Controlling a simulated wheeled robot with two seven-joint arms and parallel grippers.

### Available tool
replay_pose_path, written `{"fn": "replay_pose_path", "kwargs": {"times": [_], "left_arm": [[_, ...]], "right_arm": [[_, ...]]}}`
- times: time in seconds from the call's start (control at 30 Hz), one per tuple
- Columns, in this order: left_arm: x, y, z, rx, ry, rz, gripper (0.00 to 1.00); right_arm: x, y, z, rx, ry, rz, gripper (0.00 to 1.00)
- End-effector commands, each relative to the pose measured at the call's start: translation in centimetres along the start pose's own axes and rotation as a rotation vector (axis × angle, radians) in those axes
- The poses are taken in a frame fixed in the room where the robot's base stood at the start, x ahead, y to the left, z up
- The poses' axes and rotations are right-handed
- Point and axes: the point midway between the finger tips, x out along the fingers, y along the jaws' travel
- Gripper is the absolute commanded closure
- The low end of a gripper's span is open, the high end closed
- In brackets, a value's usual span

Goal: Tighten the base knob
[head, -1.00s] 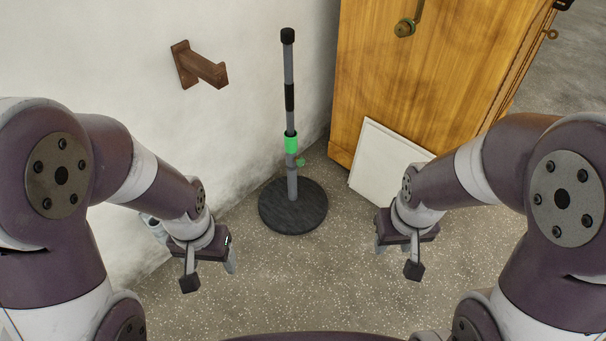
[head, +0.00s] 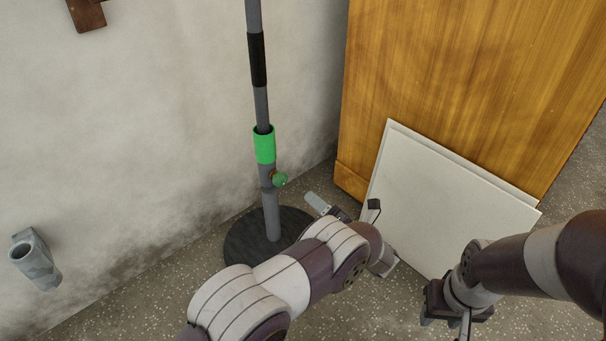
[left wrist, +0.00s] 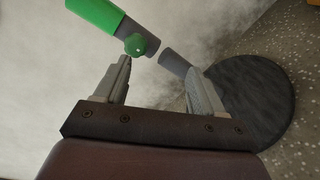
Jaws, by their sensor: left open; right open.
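The base knob (head: 280,178) is a small green knob on the side of a grey pole (head: 271,215), just below a green collar (head: 264,146). The pole stands upright on a round black base (head: 240,245). My left gripper (head: 345,206) is open, to the right of the knob and a little lower in the head view. In the left wrist view the knob (left wrist: 142,44) shows just beyond and between the open fingers (left wrist: 158,68), nearer the left finger; nothing is gripped. My left arm hides part of the base. My right gripper (head: 445,322) is open and empty at lower right.
A wooden cabinet (head: 450,80) stands behind on the right, with a pale panel (head: 440,195) leaning against it near my left gripper. A pale wall (head: 160,130) lies behind the pole. A grey tube holder (head: 36,260) is on the wall at left.

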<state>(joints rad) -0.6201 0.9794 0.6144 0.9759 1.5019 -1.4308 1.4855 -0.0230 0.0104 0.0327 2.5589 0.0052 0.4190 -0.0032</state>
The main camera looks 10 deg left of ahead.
Motion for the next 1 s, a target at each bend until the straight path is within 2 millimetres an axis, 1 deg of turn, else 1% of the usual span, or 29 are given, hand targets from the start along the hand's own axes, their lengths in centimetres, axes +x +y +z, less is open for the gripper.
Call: {"fn": "replay_pose_path", "kwargs": {"times": [0.03,0.1,0.17,0.23,0.37,0.5,0.6,0.7,0.83,1.0], "left_arm": [[0.0,1.1,-0.6,-0.066,0.029,0.054,0.31],[-0.1,2.2,-0.9,-0.141,0.039,0.109,0.31],[0.1,2.4,-1.0,-0.178,0.037,0.122,0.31],[0.8,2.3,-1.1,-0.196,0.036,0.122,0.31],[3.8,2.3,-1.5,-0.194,0.037,0.123,0.31],[7.5,2.6,-1.6,-0.194,0.036,0.121,0.31],[9.7,3.0,-1.7,-0.193,0.035,0.12,0.31],[11.3,3.3,-1.6,-0.192,0.034,0.119,0.31],[12.3,3.7,-1.5,-0.191,0.033,0.118,0.31],[12.5,3.9,-1.3,-0.19,0.032,0.117,0.31]], "right_arm": [[-0.1,0.0,0.0,0.0,-0.001,0.0,0.57],[0.0,0.0,0.1,0.0,-0.002,0.0,0.57],[0.2,0.0,0.1,0.0,-0.002,0.0,0.57],[0.8,0.0,0.2,0.0,-0.002,0.0,0.57],[2.6,0.0,0.4,0.0,-0.002,0.0,0.57],[4.7,0.0,0.7,0.0,-0.003,0.0,0.57],[5.9,0.0,0.8,0.0,-0.003,0.0,0.57],[6.7,0.0,0.9,0.0,-0.003,0.0,0.57],[7.0,0.0,0.9,0.0,-0.003,0.0,0.57],[6.9,0.0,0.9,0.0,-0.002,0.0,0.57]]}}
